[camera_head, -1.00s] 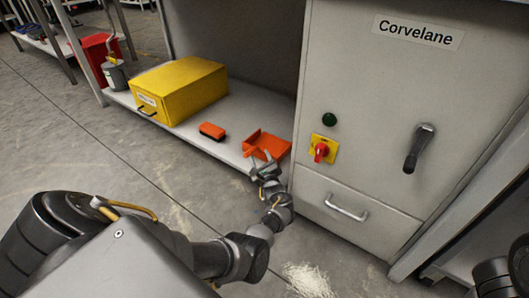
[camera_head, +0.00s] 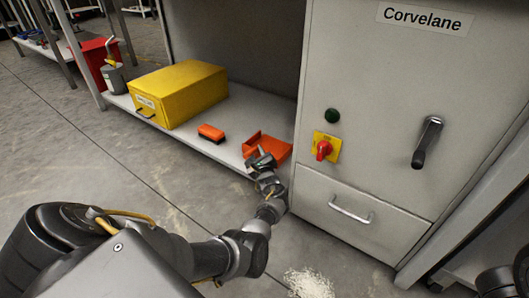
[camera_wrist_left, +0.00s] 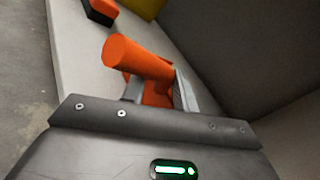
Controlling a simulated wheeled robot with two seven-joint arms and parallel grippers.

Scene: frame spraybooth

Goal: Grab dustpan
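The orange dustpan (camera_head: 270,148) lies on the low grey shelf, against the right side near the cabinet. Its orange handle (camera_wrist_left: 135,57) points up toward the camera in the left wrist view. My left gripper (camera_head: 260,160) is at the dustpan's near side. In the left wrist view its two fingers (camera_wrist_left: 160,90) stand apart with orange between them, the handle crossing in front of the left finger. I see no clear grip on it. My right gripper is out of view; only a dark part of my right arm shows at the bottom right.
An orange and black brush (camera_head: 211,133) lies left of the dustpan. A yellow box (camera_head: 180,93) stands farther left on the shelf (camera_head: 228,158). The grey cabinet (camera_head: 375,120) with a crank, red switch and drawer handle is right. Pale debris (camera_head: 308,283) lies on the floor.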

